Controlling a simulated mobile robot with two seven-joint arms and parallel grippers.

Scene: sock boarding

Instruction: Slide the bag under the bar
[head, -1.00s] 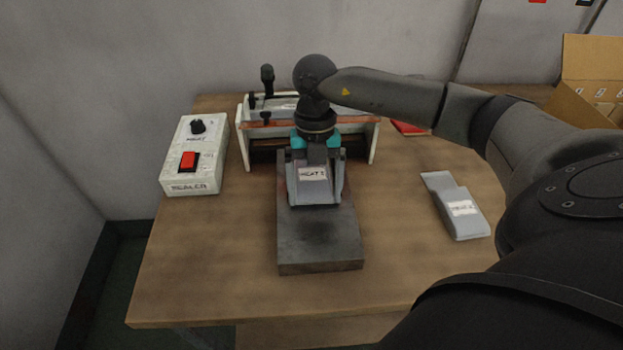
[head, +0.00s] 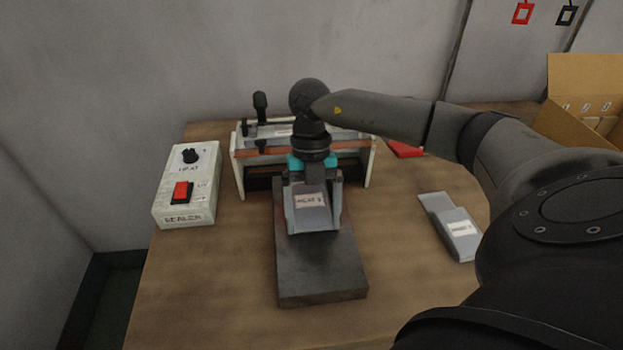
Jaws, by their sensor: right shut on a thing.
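The sealer (head: 372,165) stands at the back of the table, a white frame with an orange-brown bar (head: 262,153) across it and a black handle. A grey bag (head: 312,218) with a white label lies flat, just above or on a dark grey slab (head: 318,275) in front of the sealer. My wrist hides the middle of the bar and the bag's far end, so I cannot tell whether the bag reaches under the bar. My left gripper is out of view.
A white control box (head: 185,205) with a knob and red switch stands left of the sealer. A second grey labelled bag (head: 452,230) lies to the right. A red item (head: 405,149) and a cardboard box (head: 575,80) are behind. The table's front left is clear.

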